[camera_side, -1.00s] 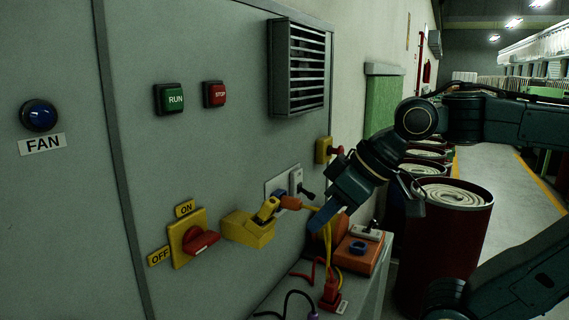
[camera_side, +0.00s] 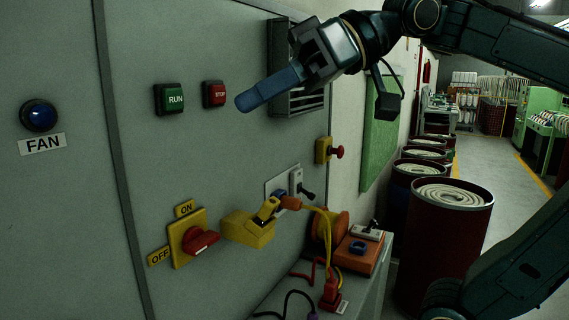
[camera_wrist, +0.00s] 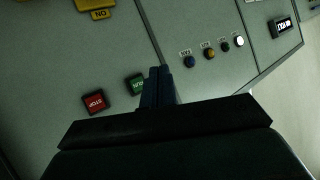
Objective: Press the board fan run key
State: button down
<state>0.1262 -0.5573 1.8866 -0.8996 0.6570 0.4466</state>
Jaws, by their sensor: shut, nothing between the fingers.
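The green RUN key (camera_side: 170,99) sits on the grey board, left of the red STOP key (camera_side: 214,94). In the wrist view the RUN key (camera_wrist: 136,85) is just left of my fingertips, and the STOP key (camera_wrist: 95,102) is further left. My gripper (camera_side: 242,102) is shut and empty, its blue fingers pointing left toward the board, right of the STOP key in the side view. It also shows in the wrist view (camera_wrist: 160,72). The blue FAN lamp (camera_side: 39,115) is at the far left above its FAN label. I cannot tell the fingertips' distance from the board.
A louvred vent (camera_side: 297,70) projects from the board behind my gripper. Below are a red rotary switch (camera_side: 199,240), a yellow box (camera_side: 248,230) with a plugged cable, and a yellow-backed red knob (camera_side: 325,150). Dark red drums (camera_side: 443,240) stand at right.

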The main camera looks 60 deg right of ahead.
jog(key=shift+w, duration=0.2)
dwell(0.3)
send_near(169, 107)
jog(key=shift+s+a+f+x, duration=0.1)
jog(key=shift+s+x, duration=0.05)
jog(key=shift+x, duration=0.7)
jog(key=shift+s+a+f+x, duration=0.1)
jog(key=shift+x, duration=0.7)
jog(key=shift+s+a+f+x, duration=0.1)
jog(key=shift+s+x, duration=0.05)
jog(key=shift+x, duration=0.7)
jog(key=shift+w, duration=0.85)
dwell(1.2)
jog(key=shift+s, duration=0.85)
dwell(0.4)
jog(key=shift+s, duration=2.5)
